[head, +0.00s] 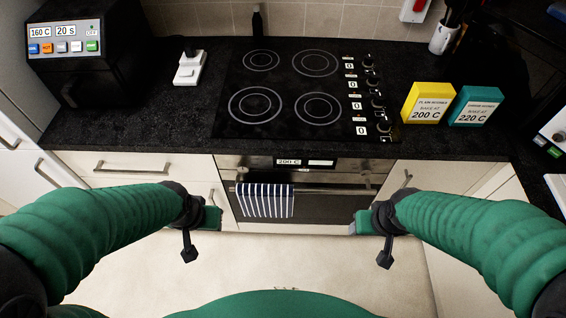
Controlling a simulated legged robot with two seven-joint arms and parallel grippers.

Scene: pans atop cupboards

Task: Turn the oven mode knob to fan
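The oven (338,208) is built in below the hob, in the middle of the head view. Its dark front panel (260,162) carries a "200 C" label and a small pale display. The mode knob and its setting are too small and dark to make out. My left gripper (212,217) is in front of the oven's left side, left of the towel. My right gripper (359,223) is in front of the oven's right side. Both appear apart from the panel, and their finger gaps cannot be made out. Nothing shows held in either.
A striped towel (265,201) hangs on the oven handle (330,190). The black hob (285,85) has several knobs along its right side. Yellow (427,102) and teal (475,105) boxes stand right of it. A black appliance (82,50) stands left. The floor before the oven is clear.

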